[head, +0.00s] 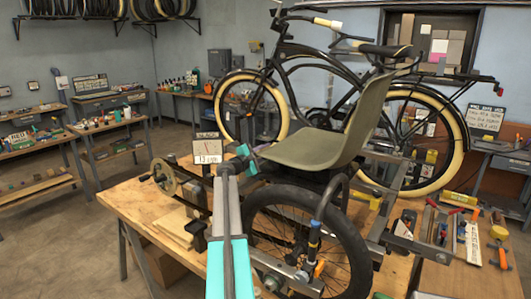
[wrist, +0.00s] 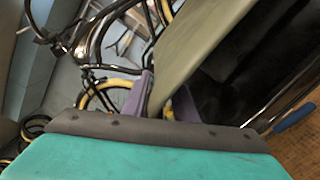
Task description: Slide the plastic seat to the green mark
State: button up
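The olive-green plastic seat (head: 325,145) sits above the black-tyred wheel (head: 310,245) of the trike frame, its backrest rising to the right. My gripper (head: 250,160), teal, is at the seat's front left edge. In the wrist view, the purple-grey fingers of my gripper (wrist: 163,98) lie on either side of the edge of the seat (wrist: 195,50). I cannot tell whether both press on it. I cannot make out the green mark; the seat and my arm hide much of the frame beneath.
The wooden bench (head: 135,205) carries the frame, a chainring and crank (head: 165,178) and wood blocks (head: 175,225). Tools lie at the right, including a hammer (head: 499,243). A black bicycle (head: 330,75) stands behind the seat. The floor at the left is clear.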

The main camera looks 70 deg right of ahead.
grip_shut()
jog(key=shift+w, duration=0.1)
jog(key=w+b, duration=0.1)
jog(key=w, duration=0.1)
jog(key=w+d+b, duration=0.1)
jog(key=w, duration=0.2)
jog(key=w+d+b, duration=0.1)
jog(key=w, duration=0.1)
jog(key=shift+w, duration=0.3)
jog(key=shift+w+r+b, duration=0.1)
jog(key=shift+w+b, duration=0.2)
jog(key=shift+w, duration=0.1)
jog(key=shift+o, duration=2.1)
grip_release()
jog(key=shift+w+d, duration=0.1)
jog(key=shift+d, duration=0.05)
